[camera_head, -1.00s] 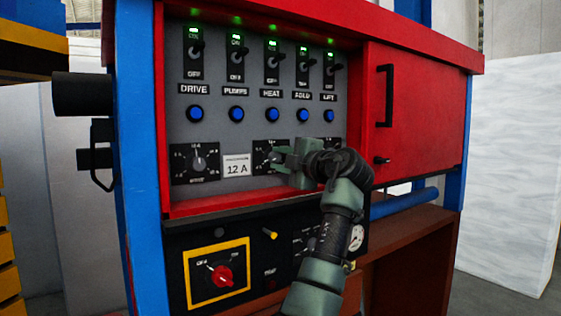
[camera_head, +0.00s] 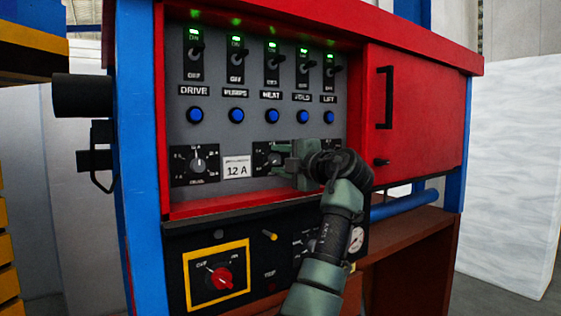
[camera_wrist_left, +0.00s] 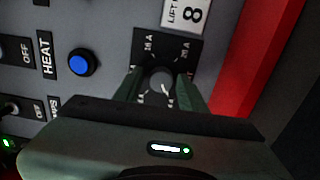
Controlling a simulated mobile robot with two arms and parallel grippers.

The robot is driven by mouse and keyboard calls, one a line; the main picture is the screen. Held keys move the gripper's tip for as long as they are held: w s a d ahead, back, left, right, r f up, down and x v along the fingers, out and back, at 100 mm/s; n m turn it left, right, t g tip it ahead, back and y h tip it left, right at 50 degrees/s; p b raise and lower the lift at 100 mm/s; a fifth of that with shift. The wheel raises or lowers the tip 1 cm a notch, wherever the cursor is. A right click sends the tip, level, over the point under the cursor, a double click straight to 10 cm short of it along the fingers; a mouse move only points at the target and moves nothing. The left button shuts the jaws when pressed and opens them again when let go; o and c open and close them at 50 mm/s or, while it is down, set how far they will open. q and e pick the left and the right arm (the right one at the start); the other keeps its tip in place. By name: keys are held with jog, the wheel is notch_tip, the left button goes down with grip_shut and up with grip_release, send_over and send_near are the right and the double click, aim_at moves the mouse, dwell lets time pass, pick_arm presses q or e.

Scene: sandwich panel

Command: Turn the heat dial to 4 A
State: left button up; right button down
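The heat dial is a dark knob on a black scale plate (camera_head: 262,161), partly hidden behind my gripper in the head view. In the left wrist view the knob (camera_wrist_left: 161,77) sits between my fingers, its white pointer line toward the picture's lower right. Figures such as 16 A and 26 A show around it; others are covered or too small to read. My left gripper (camera_head: 282,158) is at this dial, its fingers one on each side of the knob. They look slightly apart from it; contact is hard to tell. My right gripper is not in view.
Blue buttons (camera_head: 270,115) and switches with green lamps are above. The red cabinet door (camera_head: 425,115) is at the right. A red rotary switch (camera_head: 221,278) is below.

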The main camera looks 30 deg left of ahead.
pick_arm(q)
jog(key=shift+a+f, duration=0.1)
jog(key=shift+s+d, duration=0.1)
jog(key=shift+d, duration=0.3)
jog(key=b+v, duration=0.2)
jog(key=v, duration=0.5)
jog(key=shift+d+f, duration=0.1)
